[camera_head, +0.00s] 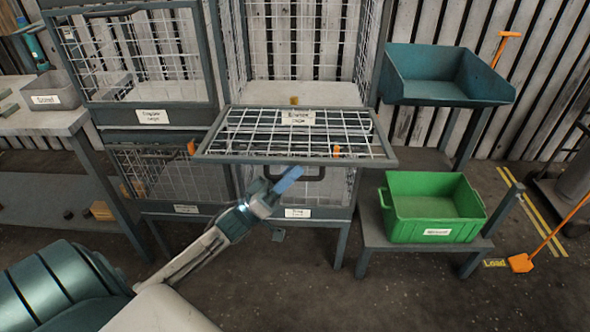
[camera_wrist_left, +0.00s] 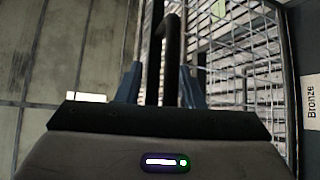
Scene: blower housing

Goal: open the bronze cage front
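My left gripper (camera_head: 284,182) is at the left part of this handle. In the left wrist view the handle bar (camera_wrist_left: 171,60) lies between the two spread fingers (camera_wrist_left: 160,88), with gaps beside it. My right gripper is out of view.
A closed mesh cage (camera_head: 145,60) is at the left, and lower cages (camera_head: 165,172) sit beneath. A green crate (camera_head: 432,208) stands on a low stand at the right, below a blue-grey bin (camera_head: 440,77). A grey table (camera_head: 40,125) is at far left. The floor in front is clear.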

